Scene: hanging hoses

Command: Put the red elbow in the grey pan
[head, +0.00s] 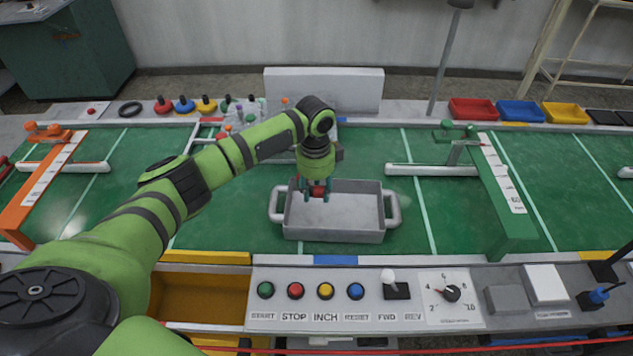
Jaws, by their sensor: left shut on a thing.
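The grey pan (350,226) stands on the green work surface near the middle of the head view, with a handle at each end. My left gripper (317,196) points down over the left part of the pan. It is shut on a small red thing, the red elbow (319,190), of which only a little shows between the fingers. I cannot tell whether the elbow touches the pan floor. My right gripper is not in view.
A control panel (365,308) with coloured buttons runs along the front. An orange frame (38,190) stands at left and a green frame (500,195) at right. Red, blue and yellow bins (520,112) sit at the back right. Green surface is clear right of the pan.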

